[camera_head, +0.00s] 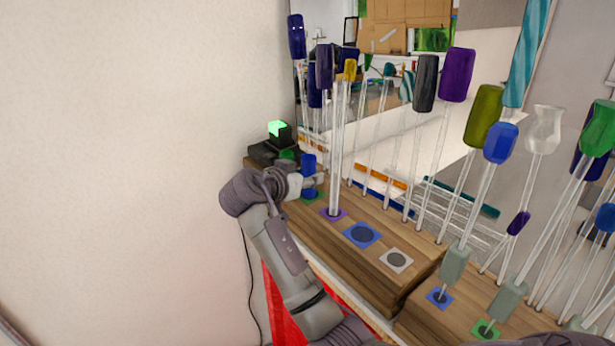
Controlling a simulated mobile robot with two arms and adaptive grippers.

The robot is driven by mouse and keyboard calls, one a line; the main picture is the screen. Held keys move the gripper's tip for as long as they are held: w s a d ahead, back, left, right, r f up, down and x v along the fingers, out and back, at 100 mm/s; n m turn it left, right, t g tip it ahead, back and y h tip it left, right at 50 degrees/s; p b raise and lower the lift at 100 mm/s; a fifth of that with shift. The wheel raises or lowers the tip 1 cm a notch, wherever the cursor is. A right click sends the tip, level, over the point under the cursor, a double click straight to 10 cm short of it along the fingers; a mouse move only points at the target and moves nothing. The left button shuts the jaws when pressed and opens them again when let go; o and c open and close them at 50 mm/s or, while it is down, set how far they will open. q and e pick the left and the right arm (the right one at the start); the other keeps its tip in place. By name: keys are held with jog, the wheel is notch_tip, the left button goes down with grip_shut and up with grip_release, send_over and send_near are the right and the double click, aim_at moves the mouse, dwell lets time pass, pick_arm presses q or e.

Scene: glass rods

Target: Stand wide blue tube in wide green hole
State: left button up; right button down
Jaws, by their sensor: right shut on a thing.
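The wide blue tube (309,163) is upright at the far left end of the wooden block. My right gripper (308,181) is shut around it from the left, and blue shows above and below the fingers. The green square (317,196) lies right under the tube. Its hole is hidden by the tube and fingers, so I cannot tell whether the tube's lower end is in the hole or just above it. My left gripper is not in view.
The blue-marked (362,234) and white-marked (396,260) holes are empty. Several tall glass rods stand behind and to the right. A black device with a green light (278,128) sits behind the gripper.

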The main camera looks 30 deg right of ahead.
jog(key=shift+f+b, duration=0.45)
jog(key=shift+f, duration=0.15)
jog(key=c, duration=1)
grip_release()
jog(key=shift+c, duration=0.2)
jog(key=p+v, duration=0.2)
jog(key=v, duration=0.9)
